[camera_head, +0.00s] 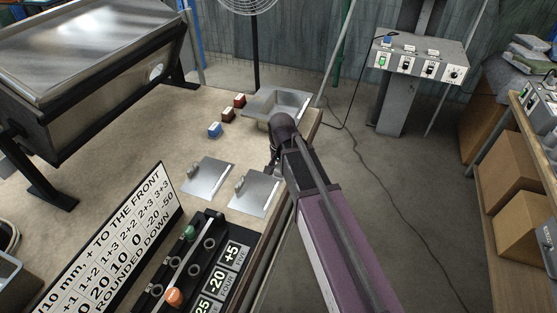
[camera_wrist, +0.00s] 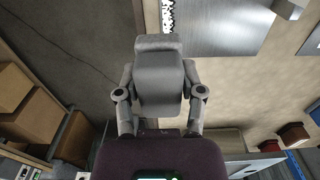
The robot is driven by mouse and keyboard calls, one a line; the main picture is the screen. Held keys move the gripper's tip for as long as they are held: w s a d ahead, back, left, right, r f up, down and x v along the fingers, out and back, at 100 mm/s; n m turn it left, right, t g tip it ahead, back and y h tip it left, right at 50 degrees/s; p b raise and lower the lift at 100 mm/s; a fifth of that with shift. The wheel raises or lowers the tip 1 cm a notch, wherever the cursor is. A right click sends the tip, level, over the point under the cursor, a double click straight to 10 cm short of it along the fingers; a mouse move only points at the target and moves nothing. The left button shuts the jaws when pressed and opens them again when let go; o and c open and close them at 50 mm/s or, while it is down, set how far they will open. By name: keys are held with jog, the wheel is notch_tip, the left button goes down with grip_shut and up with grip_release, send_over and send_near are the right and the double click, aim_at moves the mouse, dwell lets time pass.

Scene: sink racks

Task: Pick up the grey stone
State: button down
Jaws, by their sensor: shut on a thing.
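The grey stone (camera_wrist: 159,76) is a smooth, block-like grey piece in the middle of the wrist view. My gripper (camera_wrist: 158,88) is shut on it, with one finger against each side. In the head view my gripper (camera_head: 274,155) is seen from above and behind, over the right edge of the beige worktop, just in front of the metal basin. The stone cannot be made out there, and my arm covers part of that area.
On the worktop (camera_head: 150,140) are a metal basin (camera_head: 298,101), a red block (camera_head: 239,101), a brown block (camera_head: 228,113), a blue block (camera_head: 214,129) and two metal plates (camera_head: 208,180) (camera_head: 250,196). A button panel (camera_head: 205,262) and a printed sign (camera_head: 112,243) stand in front. Floor lies right.

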jog(key=shift+s+d, duration=0.1)
jog(key=shift+s, duration=0.7)
